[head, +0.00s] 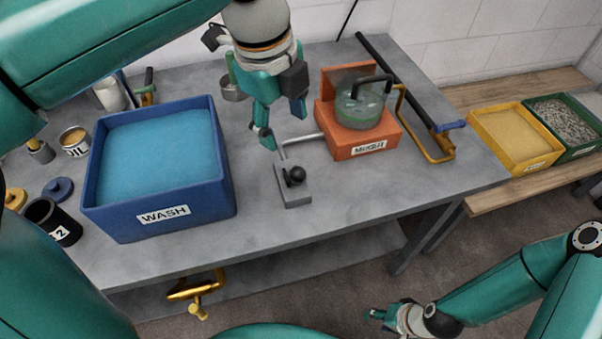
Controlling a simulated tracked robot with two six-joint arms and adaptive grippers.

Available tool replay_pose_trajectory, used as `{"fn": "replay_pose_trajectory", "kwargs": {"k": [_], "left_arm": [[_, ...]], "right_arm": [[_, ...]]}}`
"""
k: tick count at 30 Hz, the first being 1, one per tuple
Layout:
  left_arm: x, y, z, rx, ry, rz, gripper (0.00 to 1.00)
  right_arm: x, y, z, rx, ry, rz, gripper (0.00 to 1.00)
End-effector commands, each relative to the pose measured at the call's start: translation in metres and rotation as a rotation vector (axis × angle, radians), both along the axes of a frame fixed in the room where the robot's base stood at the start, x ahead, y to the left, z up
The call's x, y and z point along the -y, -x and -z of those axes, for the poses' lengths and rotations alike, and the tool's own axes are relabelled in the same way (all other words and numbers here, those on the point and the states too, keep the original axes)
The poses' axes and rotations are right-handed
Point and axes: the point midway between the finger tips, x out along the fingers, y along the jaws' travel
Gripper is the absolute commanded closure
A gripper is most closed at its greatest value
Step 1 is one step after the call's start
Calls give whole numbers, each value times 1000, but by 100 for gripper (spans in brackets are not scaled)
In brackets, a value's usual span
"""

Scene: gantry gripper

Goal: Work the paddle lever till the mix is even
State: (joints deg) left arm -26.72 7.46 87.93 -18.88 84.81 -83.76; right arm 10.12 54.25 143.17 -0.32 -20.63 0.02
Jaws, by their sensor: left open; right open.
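The orange mixer (345,147) stands on the grey bench, with a clear bowl (362,108) holding a greenish mix; I cannot tell how even it is. My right gripper (378,313) is open, low over the floor in front of the bench.
A blue WASH bin (160,218) fills the bench's left side, with an oil can (75,142) and black cup (52,222) beside it. A metal cup (233,88) stands behind my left gripper. A yellow clamp (440,155) is right of the mixer.

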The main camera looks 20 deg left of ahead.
Motion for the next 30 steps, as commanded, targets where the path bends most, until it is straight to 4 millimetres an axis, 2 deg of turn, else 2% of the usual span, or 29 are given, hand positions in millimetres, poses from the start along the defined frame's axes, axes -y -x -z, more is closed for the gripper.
{"fn": "replay_pose_trajectory", "kwargs": {"k": [5,15,21,25,30], "left_arm": [[5,-4,24,-4,-1,11,41],[11,-15,97,-5,-2,15,41],[13,-21,133,-4,-1,15,41],[15,-24,149,-3,-1,16,41],[16,-26,158,-1,0,17,41]], "right_arm": [[0,0,4,0,0,0,52],[0,0,11,0,0,0,52],[0,0,13,0,0,0,52],[0,0,13,0,0,0,52],[0,0,14,0,0,0,52]]}}
